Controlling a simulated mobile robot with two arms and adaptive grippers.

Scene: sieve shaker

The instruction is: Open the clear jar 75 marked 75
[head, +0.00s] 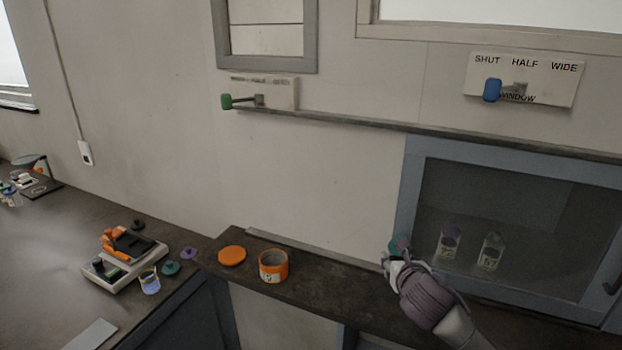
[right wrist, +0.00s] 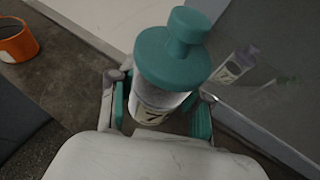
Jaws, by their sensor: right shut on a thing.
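The clear jar (right wrist: 152,112) has a teal knobbed lid (right wrist: 172,57) seated on it. Its label shows a 7; the rest of the label is hidden, so I cannot read the full number. My right gripper (right wrist: 158,108) is shut on the jar's body below the lid, one finger on each side. In the head view the right gripper (head: 394,258) is at the dark shelf in front of the blue-framed cabinet, and only a bit of the teal lid (head: 400,244) shows above it. My left gripper is not in view.
Two lidded jars, one purple-lidded (head: 449,240) and one green-lidded (head: 490,253), show at the cabinet glass close by. An open orange jar (head: 273,267) and orange lid (head: 232,256) are on the shelf to the left. Loose lids (head: 170,267) lie on the left counter.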

